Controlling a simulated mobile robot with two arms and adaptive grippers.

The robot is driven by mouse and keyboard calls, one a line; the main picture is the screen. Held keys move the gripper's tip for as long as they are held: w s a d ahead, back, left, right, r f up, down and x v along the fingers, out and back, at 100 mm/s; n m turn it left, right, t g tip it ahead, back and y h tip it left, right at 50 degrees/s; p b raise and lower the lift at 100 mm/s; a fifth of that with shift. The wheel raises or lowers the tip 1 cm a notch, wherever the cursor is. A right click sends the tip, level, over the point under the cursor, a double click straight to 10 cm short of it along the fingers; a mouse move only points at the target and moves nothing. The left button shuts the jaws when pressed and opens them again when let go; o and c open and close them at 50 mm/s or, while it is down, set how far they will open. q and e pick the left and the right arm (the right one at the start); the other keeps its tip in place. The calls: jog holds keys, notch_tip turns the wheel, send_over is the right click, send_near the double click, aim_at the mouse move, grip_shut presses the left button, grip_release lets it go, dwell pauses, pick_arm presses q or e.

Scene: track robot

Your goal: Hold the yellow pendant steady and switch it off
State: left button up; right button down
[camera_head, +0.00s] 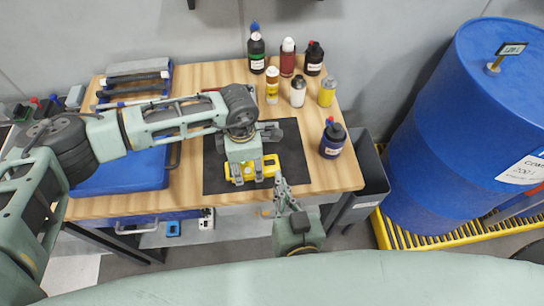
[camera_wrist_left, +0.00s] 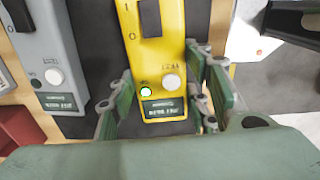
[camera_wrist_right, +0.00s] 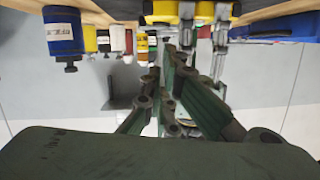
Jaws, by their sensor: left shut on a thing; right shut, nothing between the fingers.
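The yellow pendant (camera_head: 267,164) lies on the black mat (camera_head: 288,178) on the workbench, partly hidden by my left gripper. In the left wrist view the pendant (camera_wrist_left: 160,55) shows a black rocker marked I and O, a lit green lamp (camera_wrist_left: 146,92) and a round white button (camera_wrist_left: 171,82). My left gripper (camera_head: 250,178) is over it, and its fingers (camera_wrist_left: 163,95) are shut on the pendant's sides near the labelled end. My right gripper (camera_head: 279,181) is shut and empty, just in front of the pendant's right end by the bench's front edge. I cannot tell whether it touches.
A grey pendant (camera_wrist_left: 48,55) lies beside the yellow one in the left wrist view. Several bottles and cans stand along the back right; a dark blue bottle (camera_head: 332,140) stands right of the mat. A blue case (camera_head: 125,172) lies left. A blue drum (camera_head: 460,120) stands right.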

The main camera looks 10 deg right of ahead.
send_over(270, 169)
jog(key=shift+d+f, duration=0.15)
jog(key=shift+f, duration=0.5)
jog(key=shift+d+f, duration=0.15)
jog(key=shift+f, duration=0.45)
jog(key=shift+a+f+n+h, duration=0.3)
jog(key=shift+f+n, duration=0.05)
jog(key=shift+n, duration=0.05)
jog(key=shift+s, duration=0.15)
jog(key=v, duration=1)
jog(key=shift+r, duration=0.15)
